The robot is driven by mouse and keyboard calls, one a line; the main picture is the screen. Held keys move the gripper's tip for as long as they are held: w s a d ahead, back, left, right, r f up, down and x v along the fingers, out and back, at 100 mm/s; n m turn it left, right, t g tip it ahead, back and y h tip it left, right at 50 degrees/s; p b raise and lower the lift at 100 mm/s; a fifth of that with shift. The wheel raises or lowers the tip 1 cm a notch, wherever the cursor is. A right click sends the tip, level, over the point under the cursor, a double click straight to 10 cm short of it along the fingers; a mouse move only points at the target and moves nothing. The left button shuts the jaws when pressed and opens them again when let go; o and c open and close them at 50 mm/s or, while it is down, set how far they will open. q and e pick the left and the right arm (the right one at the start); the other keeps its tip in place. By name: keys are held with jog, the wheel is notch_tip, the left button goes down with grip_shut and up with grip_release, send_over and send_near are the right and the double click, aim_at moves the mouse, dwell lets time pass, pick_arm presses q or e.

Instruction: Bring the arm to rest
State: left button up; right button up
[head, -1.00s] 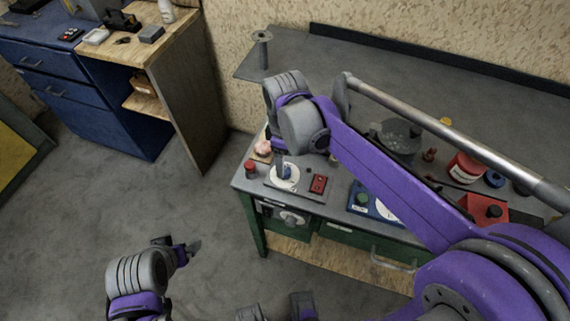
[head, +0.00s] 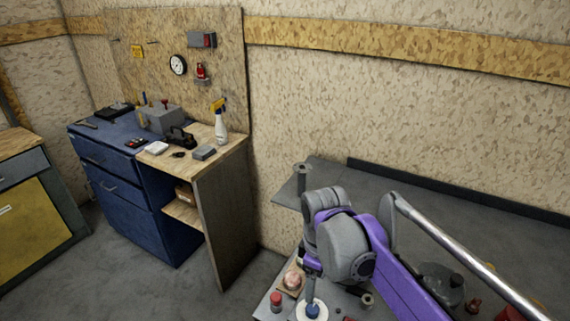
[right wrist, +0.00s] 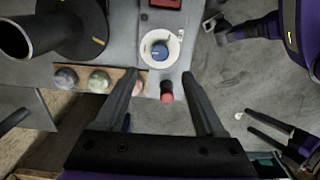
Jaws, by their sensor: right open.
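My right arm reaches in from the lower right of the head view, and its gripper (head: 312,278) points down over the bench's left end. In the right wrist view the right gripper (right wrist: 161,78) has its two dark fingers spread, with nothing between the tips. A blue-knobbed white dial (right wrist: 160,49) lies just beyond the tips, and a red button (right wrist: 167,91) shows between the fingers. My left gripper (right wrist: 249,121) appears at the lower right of the wrist view, over the floor, its fingers apart and empty. It is outside the head view.
The grey bench (head: 455,225) stands along the wall. A board with several round knobs (right wrist: 98,80) lies close to the right gripper's left finger. A blue drawer cabinet (head: 130,195) and wooden side table (head: 225,215) stand left. Floor between cabinets and bench is clear.

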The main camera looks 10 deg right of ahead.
jog(key=s+d+f+m+t, duration=0.2)
jog(key=s+d+f+m, duration=0.1)
jog(key=s, duration=0.4)
jog(key=s+d+f+m+t+p, duration=0.1)
jog(key=s+d+f+m+t, duration=0.2)
jog(key=s+f+m, duration=0.2)
jog(key=s+m, duration=0.2)
jog(key=m, duration=0.1)
jog(key=shift+d+f, duration=0.3)
